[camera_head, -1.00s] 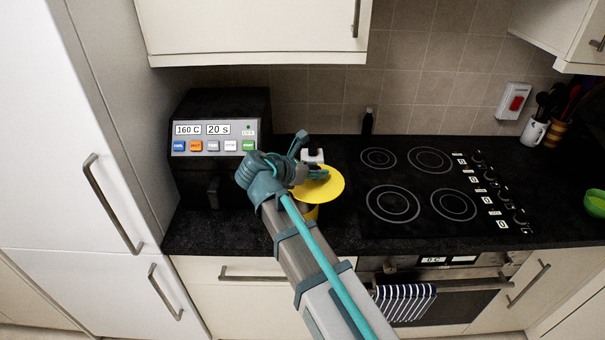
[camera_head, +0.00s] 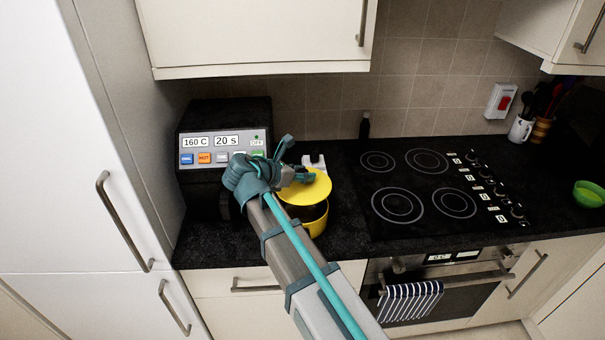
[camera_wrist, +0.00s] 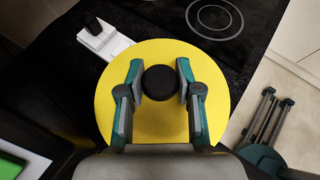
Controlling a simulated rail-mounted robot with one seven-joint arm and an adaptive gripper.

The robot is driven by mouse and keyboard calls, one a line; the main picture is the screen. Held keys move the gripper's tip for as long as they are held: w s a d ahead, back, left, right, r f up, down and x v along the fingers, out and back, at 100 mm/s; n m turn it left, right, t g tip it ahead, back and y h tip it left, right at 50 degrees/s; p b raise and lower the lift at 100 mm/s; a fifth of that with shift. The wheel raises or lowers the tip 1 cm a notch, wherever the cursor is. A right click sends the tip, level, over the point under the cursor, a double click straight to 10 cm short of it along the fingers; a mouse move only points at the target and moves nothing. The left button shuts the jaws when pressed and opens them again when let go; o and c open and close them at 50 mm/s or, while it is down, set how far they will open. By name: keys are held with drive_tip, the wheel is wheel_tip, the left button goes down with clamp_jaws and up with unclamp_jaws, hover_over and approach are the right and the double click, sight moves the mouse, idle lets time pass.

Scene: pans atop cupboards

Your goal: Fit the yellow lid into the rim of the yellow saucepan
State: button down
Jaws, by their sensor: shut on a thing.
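The yellow lid (camera_head: 319,186) is a flat disc with a round black knob (camera_wrist: 160,83). My gripper (camera_wrist: 160,84) is shut on this knob, one finger on each side, and the lid shows all round it in the wrist view. In the head view my gripper (camera_head: 300,176) holds the lid over the back part of the yellow saucepan (camera_head: 316,226). The saucepan stands on the black worktop, and its dark inside shows in front of the lid. The lid hides the back of the rim. In the wrist view the lid hides the saucepan.
A grey-fronted appliance (camera_head: 222,150) stands close on the left. The black hob (camera_head: 425,185) is on the right. A white object (camera_head: 314,161) sits behind the lid; it also shows in the wrist view (camera_wrist: 104,42).

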sight(283, 196)
drive_tip(key=shift+r+p, duration=0.1)
drive_tip(key=shift+p, duration=0.5)
drive_tip(key=shift+f+b, duration=0.85)
drive_tip(key=shift+f, duration=2.1)
drive_tip(key=shift+p, duration=1.25)
drive_tip(key=shift+f, duration=1.05)
drive_tip(key=c, duration=0.7)
unclamp_jaws()
drive_tip(key=v, duration=1.2)
drive_tip(key=shift+s, duration=0.15)
